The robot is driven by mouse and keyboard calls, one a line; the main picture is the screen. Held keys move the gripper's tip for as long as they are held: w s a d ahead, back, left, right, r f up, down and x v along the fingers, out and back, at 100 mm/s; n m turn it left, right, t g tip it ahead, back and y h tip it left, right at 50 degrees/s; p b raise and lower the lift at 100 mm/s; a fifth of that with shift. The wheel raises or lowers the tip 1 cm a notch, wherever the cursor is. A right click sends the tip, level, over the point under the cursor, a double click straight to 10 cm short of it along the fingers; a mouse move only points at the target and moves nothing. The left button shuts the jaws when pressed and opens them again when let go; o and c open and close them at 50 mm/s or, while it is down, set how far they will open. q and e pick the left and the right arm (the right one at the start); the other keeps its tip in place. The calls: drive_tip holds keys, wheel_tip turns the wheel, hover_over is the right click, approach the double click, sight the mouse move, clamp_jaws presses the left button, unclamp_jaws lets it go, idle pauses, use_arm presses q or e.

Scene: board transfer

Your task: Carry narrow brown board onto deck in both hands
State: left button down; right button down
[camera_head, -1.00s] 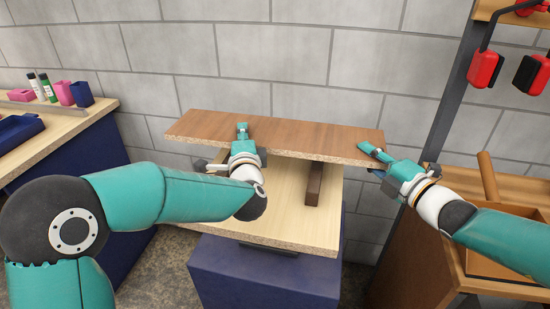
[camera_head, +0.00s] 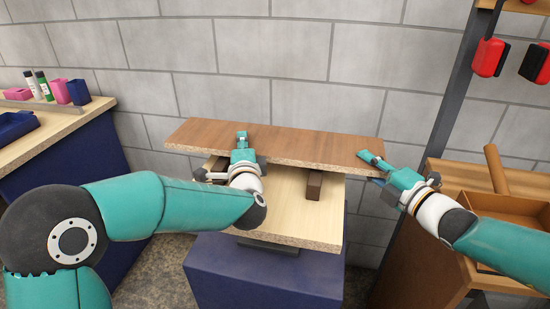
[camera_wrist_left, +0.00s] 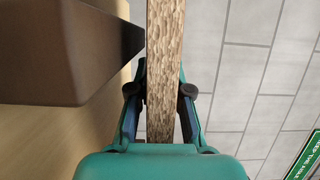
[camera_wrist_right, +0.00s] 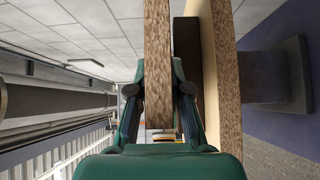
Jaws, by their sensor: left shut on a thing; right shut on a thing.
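The narrow brown board (camera_head: 285,139) is held level above the deck (camera_head: 275,215), a pale wood top on a blue pedestal. My left gripper (camera_head: 242,142) is shut on the board's near edge left of its middle. My right gripper (camera_head: 372,161) is shut on it near its right end. The left wrist view shows the board's speckled edge (camera_wrist_left: 165,55) between the fingers. The right wrist view shows the board (camera_wrist_right: 157,50) apart from the deck's edge (camera_wrist_right: 226,80). The board hides the deck's far part.
A dark brown block (camera_head: 314,186) lies on the deck under the board. Right stands a wooden bench with a tray (camera_head: 510,222) and a dark post (camera_head: 455,95). Left is a workbench (camera_head: 75,120) with small cups and bottles. A block wall (camera_head: 300,60) is behind.

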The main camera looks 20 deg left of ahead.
use_arm(q)
drive_tip(key=shift+f+b, duration=0.5)
drive_tip(key=shift+f, duration=0.1)
use_arm(e)
drive_tip(key=shift+f, duration=0.7)
use_arm(q)
drive_tip(key=c, duration=1.5)
unclamp_jaws()
drive_tip(key=shift+f, duration=0.15)
use_arm(e)
drive_tip(key=c, duration=1.5)
unclamp_jaws()
drive_tip(key=shift+f, duration=0.1)
use_arm(q)
drive_tip(key=o, duration=0.4)
use_arm(e)
drive_tip(key=o, duration=0.4)
use_arm(q)
drive_tip(key=v, duration=1.1)
drive_tip(key=shift+s+d, duration=0.2)
drive_tip(key=shift+s, duration=0.25)
use_arm(e)
drive_tip(key=shift+s+d, duration=0.15)
drive_tip(key=shift+d, duration=0.05)
drive_tip(key=v, duration=1.1)
drive_tip(key=shift+s+d, duration=0.2)
use_arm(q)
drive_tip(key=shift+s, duration=0.1)
